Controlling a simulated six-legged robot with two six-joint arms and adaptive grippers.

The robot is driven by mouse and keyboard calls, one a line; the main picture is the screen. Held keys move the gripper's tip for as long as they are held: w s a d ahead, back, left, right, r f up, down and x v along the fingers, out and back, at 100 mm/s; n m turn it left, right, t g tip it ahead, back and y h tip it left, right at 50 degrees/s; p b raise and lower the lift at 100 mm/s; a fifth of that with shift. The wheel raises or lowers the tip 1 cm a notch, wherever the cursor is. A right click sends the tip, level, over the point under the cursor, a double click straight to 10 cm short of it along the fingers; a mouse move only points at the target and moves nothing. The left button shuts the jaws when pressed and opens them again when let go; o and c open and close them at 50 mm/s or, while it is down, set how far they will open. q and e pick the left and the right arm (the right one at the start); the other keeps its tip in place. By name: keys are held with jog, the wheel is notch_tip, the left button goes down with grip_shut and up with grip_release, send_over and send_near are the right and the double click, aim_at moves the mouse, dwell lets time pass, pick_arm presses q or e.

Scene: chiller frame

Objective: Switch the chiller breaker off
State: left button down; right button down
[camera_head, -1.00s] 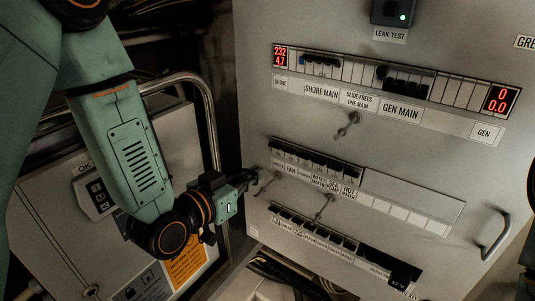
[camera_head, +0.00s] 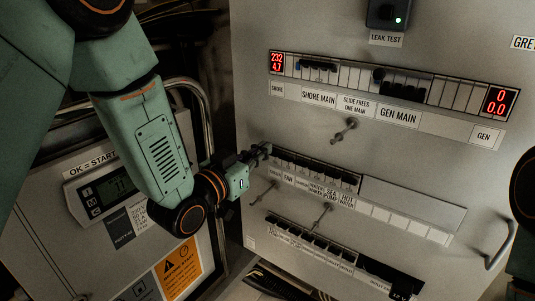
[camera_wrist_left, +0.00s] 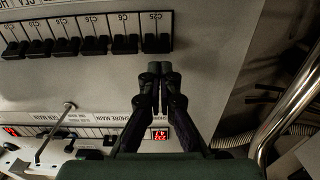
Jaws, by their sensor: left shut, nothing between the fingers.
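The middle breaker row (camera_head: 315,170) sits on the grey panel, its black switches in a line with small labels below. I cannot read a chiller label; "FAN" and "HOT WATER" are among the readable ones. My left gripper (camera_head: 264,151) is shut and empty at the left end of this row. In the left wrist view, where the panel appears upside down, the row (camera_wrist_left: 85,46) is at the top. There the shut fingertips (camera_wrist_left: 158,70) lie just by the end breaker (camera_wrist_left: 158,44), marked C25. Whether they touch it is unclear. My right gripper is not in view.
An upper row (camera_head: 390,85) with red displays and a lower row (camera_head: 320,245) flank it. Small metal levers (camera_head: 344,130) stick out from the panel. A handle (camera_head: 498,247) is at right. A bent pipe (camera_head: 190,88) and a display box (camera_head: 110,190) are at left.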

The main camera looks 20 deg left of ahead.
pick_arm(q)
jog(key=shift+w+d, duration=0.15)
jog(key=shift+w, duration=0.2)
jog(key=shift+w+d, duration=0.35)
jog(key=shift+d, duration=0.1)
jog(key=shift+s+a, duration=0.15)
jog(key=shift+a, duration=0.2)
jog(key=shift+d+f, duration=0.25)
jog(key=shift+f, duration=0.05)
jog(key=shift+a+f+b, duration=0.15)
jog(key=shift+f+b, duration=0.25)
jog(key=shift+b, duration=0.15)
jog(key=shift+f, duration=0.4)
jog(key=shift+r+v, duration=0.2)
jog(key=shift+v, duration=0.8)
jog(key=shift+p+v, duration=0.3)
jog(key=shift+v, duration=1.65)
jog(key=shift+r, duration=0.1)
